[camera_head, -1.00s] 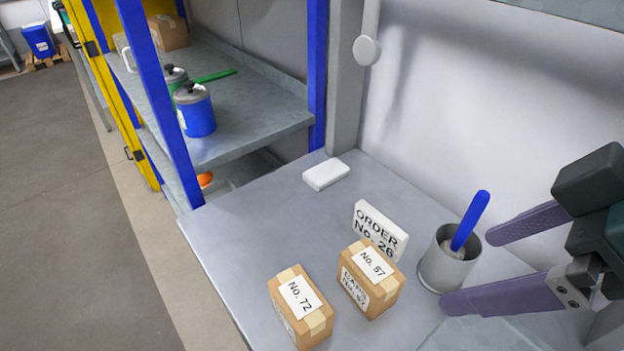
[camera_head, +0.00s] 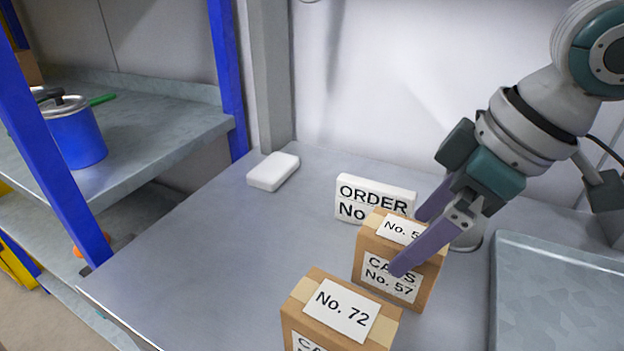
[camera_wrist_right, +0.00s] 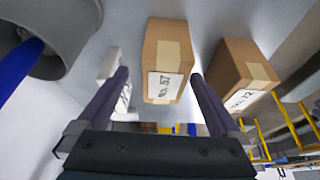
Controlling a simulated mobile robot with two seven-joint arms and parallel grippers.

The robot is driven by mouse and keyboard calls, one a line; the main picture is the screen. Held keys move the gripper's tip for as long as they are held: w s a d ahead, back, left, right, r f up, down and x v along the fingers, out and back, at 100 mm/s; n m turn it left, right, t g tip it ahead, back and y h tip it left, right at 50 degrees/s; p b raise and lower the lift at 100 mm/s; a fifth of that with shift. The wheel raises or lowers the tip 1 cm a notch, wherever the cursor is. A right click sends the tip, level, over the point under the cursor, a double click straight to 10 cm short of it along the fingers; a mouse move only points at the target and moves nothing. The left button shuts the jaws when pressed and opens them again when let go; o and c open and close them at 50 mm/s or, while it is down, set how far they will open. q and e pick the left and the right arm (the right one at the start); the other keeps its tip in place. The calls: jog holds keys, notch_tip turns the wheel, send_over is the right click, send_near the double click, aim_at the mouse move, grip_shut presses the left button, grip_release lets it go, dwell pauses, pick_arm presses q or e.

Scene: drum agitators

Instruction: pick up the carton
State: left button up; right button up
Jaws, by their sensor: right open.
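A brown carton labelled No. 57 (camera_head: 372,245) stands upright on the grey table, with a second carton labelled No. 72 (camera_head: 337,312) nearer the front. My right gripper (camera_head: 412,242) is open at carton No. 57, one finger crossing in front of its label and the other behind its top. In the right wrist view, carton No. 57 (camera_wrist_right: 165,60) lies ahead, lined up with the gap between the fingers (camera_wrist_right: 160,76). No contact is visible. Carton No. 72 (camera_wrist_right: 240,72) is outside the right-hand finger there. My left gripper is out of view.
A white ORDER sign (camera_head: 352,199) stands behind carton No. 57, its number partly hidden. A grey cup (camera_head: 470,240) is mostly behind my gripper. A white block (camera_head: 273,171) lies at the back, a grey tray (camera_head: 560,250) at right. The table's left part is clear.

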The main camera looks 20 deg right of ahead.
jog(key=x, duration=0.4)
jog(key=shift+s+a+f+b, duration=0.2)
jog(key=shift+f+b, duration=0.1)
jog(key=shift+f, duration=0.05)
jog(key=shift+c, duration=0.2)
jog(key=c, duration=1.5)
